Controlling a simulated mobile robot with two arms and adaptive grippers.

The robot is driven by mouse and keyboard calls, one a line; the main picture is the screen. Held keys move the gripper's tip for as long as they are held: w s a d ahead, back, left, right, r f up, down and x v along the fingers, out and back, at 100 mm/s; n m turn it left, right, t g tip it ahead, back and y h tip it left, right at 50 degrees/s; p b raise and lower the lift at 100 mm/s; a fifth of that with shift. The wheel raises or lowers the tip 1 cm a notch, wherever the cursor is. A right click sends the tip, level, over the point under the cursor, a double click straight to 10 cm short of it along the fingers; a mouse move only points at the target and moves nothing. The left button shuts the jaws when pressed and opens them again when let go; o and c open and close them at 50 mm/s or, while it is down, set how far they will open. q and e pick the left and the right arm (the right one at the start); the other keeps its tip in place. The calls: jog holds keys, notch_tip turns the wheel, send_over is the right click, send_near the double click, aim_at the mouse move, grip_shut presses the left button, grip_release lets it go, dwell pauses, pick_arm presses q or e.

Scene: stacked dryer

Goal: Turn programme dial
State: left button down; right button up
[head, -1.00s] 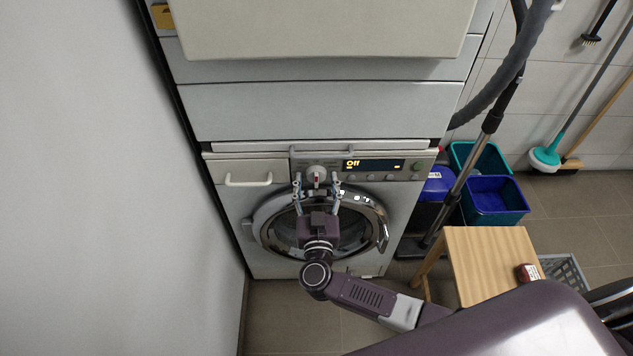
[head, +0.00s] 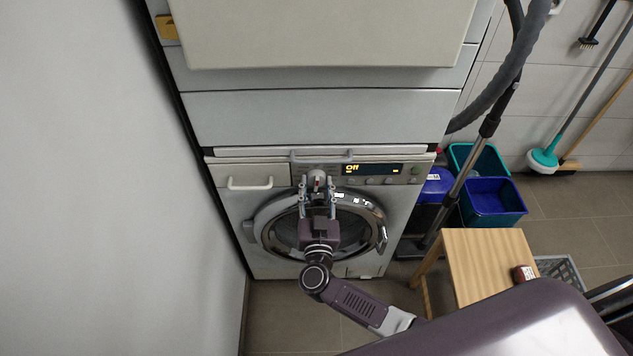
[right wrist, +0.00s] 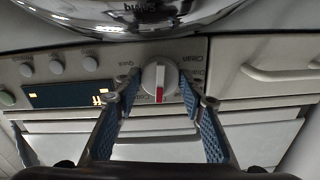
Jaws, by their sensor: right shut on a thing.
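The programme dial (head: 317,174) is a round light knob on the control panel of the lower machine. It also shows in the right wrist view (right wrist: 158,75), with a red mark on its face and printed labels around it. My right gripper (head: 317,184) comes up from below, in front of the round door. Its blue-padded fingers (right wrist: 155,88) stand on either side of the dial and are shut on it. The display (head: 366,169) beside the dial reads "Off". My left gripper is not in view.
The lower machine's round glass door (head: 368,207) is behind my right arm. A drawer handle (head: 250,184) is left of the dial, and a handle bar (head: 322,156) is just above. A wooden stool (head: 480,258) and blue bucket (head: 492,197) stand to the right.

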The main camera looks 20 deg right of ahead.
jog(key=shift+f+m, duration=0.1)
jog(key=shift+m, duration=2)
jog(key=o, duration=1.2)
jog(key=v, duration=1.2)
